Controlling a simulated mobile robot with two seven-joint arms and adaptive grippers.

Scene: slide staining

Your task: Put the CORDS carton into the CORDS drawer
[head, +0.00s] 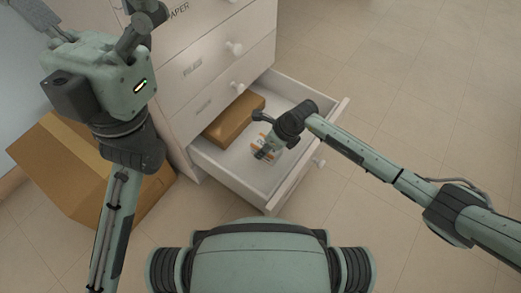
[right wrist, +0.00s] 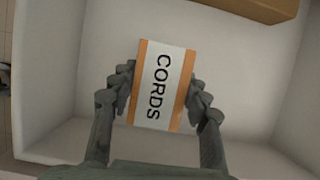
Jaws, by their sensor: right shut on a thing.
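The CORDS carton (right wrist: 160,88) is a small white box with orange edges and black lettering. In the right wrist view my right gripper (right wrist: 161,80) is shut on it, one finger on each side. In the head view the carton (head: 267,146) is mostly covered by the gripper, inside the outline of an open bottom drawer (head: 283,192). I cannot tell whether it touches the drawer floor. The drawer's front label is not visible. My left gripper (head: 92,22) is at the upper left beside the cabinet, fingers spread, holding nothing visible.
A brown carton (head: 234,117) lies in the open drawer along its cabinet side. The white cabinet (head: 205,50) has closed drawers above, one labelled PAPER and one FILES. A large cardboard box (head: 62,165) stands on the floor at left. The floor at right is clear.

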